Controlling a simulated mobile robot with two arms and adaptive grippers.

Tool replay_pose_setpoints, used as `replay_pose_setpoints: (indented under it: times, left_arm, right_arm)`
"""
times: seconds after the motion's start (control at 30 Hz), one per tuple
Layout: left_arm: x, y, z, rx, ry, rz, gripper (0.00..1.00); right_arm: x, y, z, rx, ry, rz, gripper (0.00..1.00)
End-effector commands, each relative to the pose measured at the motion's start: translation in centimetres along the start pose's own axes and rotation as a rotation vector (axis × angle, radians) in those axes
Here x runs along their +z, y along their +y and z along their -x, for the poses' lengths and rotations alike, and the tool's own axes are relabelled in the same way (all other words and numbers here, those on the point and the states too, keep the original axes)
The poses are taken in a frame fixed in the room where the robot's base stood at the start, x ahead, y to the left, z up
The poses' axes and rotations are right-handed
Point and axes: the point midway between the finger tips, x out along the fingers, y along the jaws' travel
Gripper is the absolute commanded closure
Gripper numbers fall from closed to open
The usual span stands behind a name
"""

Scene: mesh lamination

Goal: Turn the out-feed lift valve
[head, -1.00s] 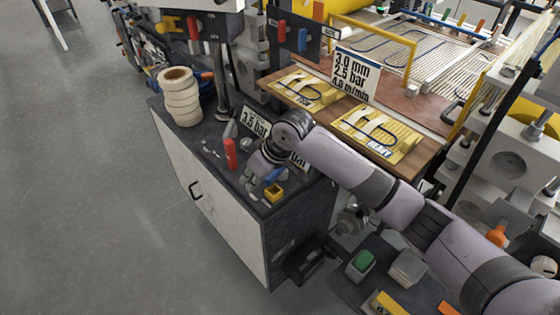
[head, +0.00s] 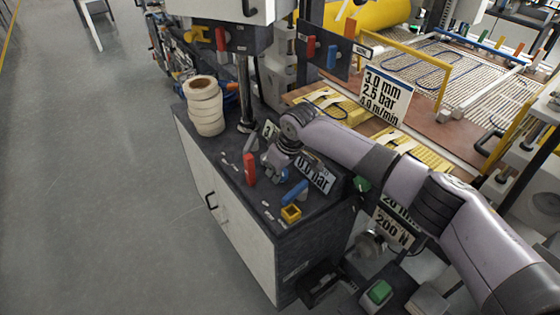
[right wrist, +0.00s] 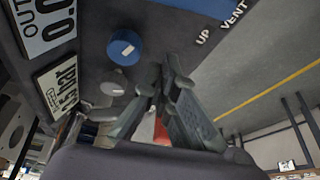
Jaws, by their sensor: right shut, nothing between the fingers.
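A blue valve handle (head: 294,191) lies on the dark top of the cabinet, in front of a sign that ends in "bar" (head: 313,173). In the right wrist view a round blue part (right wrist: 125,47) sits beside a sign with "OUT" (right wrist: 40,25) and near the words "UP" and "VENT". A red handle (head: 249,169) stands upright to the left. My right gripper (head: 268,175) is shut and empty between the red and blue handles, apart from the blue one. Its fingers (right wrist: 166,85) also show in the right wrist view, with red partly hidden behind them. My left gripper is not in view.
A yellow block (head: 291,213) is in front of the blue handle. A stack of white rolls (head: 204,105) stands at the cabinet's back left. A metal post (head: 245,90) rises behind. The floor left of the cabinet is clear.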

Motion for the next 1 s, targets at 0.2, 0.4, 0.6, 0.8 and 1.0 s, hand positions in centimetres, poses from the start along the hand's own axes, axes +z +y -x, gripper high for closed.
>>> replay_pose_setpoints:
  times: [0.2, 0.4, 0.6, 0.8, 1.0]
  left_arm:
    - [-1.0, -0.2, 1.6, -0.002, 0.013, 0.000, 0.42]
    - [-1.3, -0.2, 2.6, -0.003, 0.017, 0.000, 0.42]
    - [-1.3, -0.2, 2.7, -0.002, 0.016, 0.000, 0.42]
    - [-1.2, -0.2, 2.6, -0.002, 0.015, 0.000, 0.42]
    - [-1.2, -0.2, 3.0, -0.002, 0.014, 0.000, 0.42]
  right_arm:
    - [1.7, 0.1, -0.1, 0.002, -0.001, 0.002, 1.00]
    - [3.4, 0.1, 0.3, 0.001, 0.000, 0.002, 1.00]
    - [3.9, 0.0, 0.3, 0.001, 0.000, 0.000, 1.00]
    - [3.9, 0.0, 0.2, 0.001, 0.000, 0.000, 1.00]
    - [4.3, 0.4, 0.5, -0.004, -0.001, 0.010, 1.00]
